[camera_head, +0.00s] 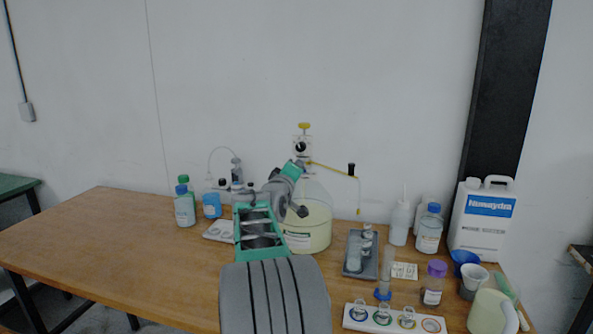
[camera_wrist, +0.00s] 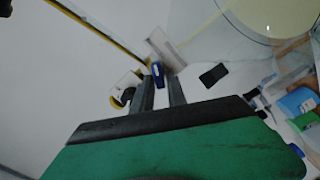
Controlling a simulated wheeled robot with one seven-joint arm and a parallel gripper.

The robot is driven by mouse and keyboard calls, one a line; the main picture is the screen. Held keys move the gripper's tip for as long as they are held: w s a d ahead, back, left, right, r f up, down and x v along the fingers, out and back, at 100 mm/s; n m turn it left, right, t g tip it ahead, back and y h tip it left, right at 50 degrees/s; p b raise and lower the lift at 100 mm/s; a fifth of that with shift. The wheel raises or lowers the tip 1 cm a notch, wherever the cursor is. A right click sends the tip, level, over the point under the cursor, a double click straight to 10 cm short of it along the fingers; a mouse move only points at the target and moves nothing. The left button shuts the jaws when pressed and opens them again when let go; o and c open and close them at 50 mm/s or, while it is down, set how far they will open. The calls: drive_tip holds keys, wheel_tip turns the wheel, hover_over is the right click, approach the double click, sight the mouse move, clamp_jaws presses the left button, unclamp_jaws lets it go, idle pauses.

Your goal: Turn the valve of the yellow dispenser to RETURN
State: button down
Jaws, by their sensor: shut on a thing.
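The yellow dispenser (camera_head: 303,145) sits on top of a glass bottle of pale yellow liquid (camera_head: 306,228), with a yellow knob on top and a yellow discharge tube (camera_head: 335,172) reaching right. My gripper (camera_head: 298,166) is at the dispenser's body, just below its head. In the wrist view, my gripper (camera_wrist: 158,80) has its two fingers closed around a small blue piece, which looks like the valve lever (camera_wrist: 157,70). The tube (camera_wrist: 95,30) crosses the upper left there. In the head view the lever is hidden by my gripper. I cannot read any valve marking.
Another bottle with a dispenser (camera_head: 236,170) and blue-capped bottles (camera_head: 185,208) stand to the left. A grey tray (camera_head: 353,262), a white ring holder (camera_head: 392,319) and a large white canister (camera_head: 484,222) are to the right. The table's left part (camera_head: 100,235) is clear.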

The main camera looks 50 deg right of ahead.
drive_tip(key=n, duration=0.3)
drive_tip(key=n+p, duration=0.1)
drive_tip(key=n, duration=0.1)
drive_tip(key=shift+f+n, duration=0.2)
drive_tip(key=shift+n, duration=0.2)
idle(0.4)
drive_tip(key=c, duration=1.4)
unclamp_jaws()
drive_tip(key=shift+c, duration=0.2)
drive_tip(key=shift+a, duration=0.1)
drive_tip(key=b+v, duration=0.1)
drive_tip(key=v, duration=0.6)
drive_tip(key=shift+a+b, duration=0.3)
drive_tip(key=shift+a, duration=0.05)
drive_tip(key=shift+s, duration=0.15)
